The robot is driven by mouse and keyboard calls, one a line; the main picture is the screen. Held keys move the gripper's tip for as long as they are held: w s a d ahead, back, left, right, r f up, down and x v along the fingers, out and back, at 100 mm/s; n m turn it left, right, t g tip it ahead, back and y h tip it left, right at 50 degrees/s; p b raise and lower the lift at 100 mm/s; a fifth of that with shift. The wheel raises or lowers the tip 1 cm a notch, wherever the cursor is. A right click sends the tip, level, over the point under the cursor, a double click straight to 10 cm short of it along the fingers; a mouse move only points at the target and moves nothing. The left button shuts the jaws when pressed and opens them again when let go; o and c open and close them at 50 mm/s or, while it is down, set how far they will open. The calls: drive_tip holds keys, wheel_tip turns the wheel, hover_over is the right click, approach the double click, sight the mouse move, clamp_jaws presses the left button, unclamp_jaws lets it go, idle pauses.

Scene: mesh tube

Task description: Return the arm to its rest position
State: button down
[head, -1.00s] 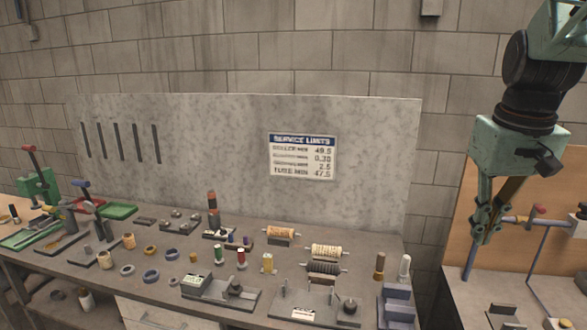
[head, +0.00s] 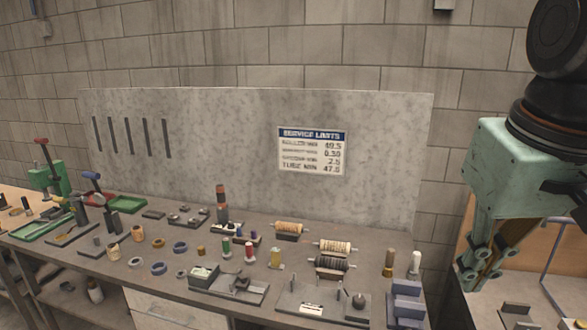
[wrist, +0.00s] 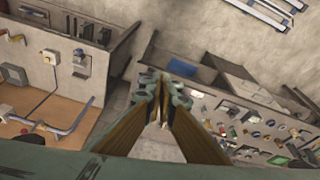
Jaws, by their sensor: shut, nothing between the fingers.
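My gripper (head: 480,278) hangs at the right of the head view, pointing down, in front of the gap between the two benches. Its fingertips are close to the lower right of the picture. In the wrist view my gripper (wrist: 163,88) shows its two fingers meeting at the tips, shut with nothing between them. It is in the air, apart from the bench objects.
A grey workbench (head: 105,262) with several rollers, rings, spools and fixtures runs along the wall. A grey board (head: 230,150) with a service limits sign (head: 311,151) stands behind it. A second bench with an orange-brown panel (head: 545,240) is at the right.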

drive_tip(key=s+a+f, duration=0.2)
drive_tip(key=s, duration=0.3)
drive_tip(key=s+a+f+b, duration=0.1)
drive_tip(key=s+a+f, duration=0.1)
drive_tip(key=s, duration=0.4)
drive_tip(key=shift+a+n+t+y+b, duration=0.3)
drive_tip(key=shift+a+t, duration=0.1)
drive_tip(key=shift+a, duration=0.35)
drive_tip(key=shift+w+r, duration=0.1)
drive_tip(key=shift+r, duration=0.1)
idle(1.0)
wheel_tip(320, 180, up, 7)
drive_tip(key=p, duration=0.7)
drive_tip(key=shift+d, duration=0.1)
idle(0.5)
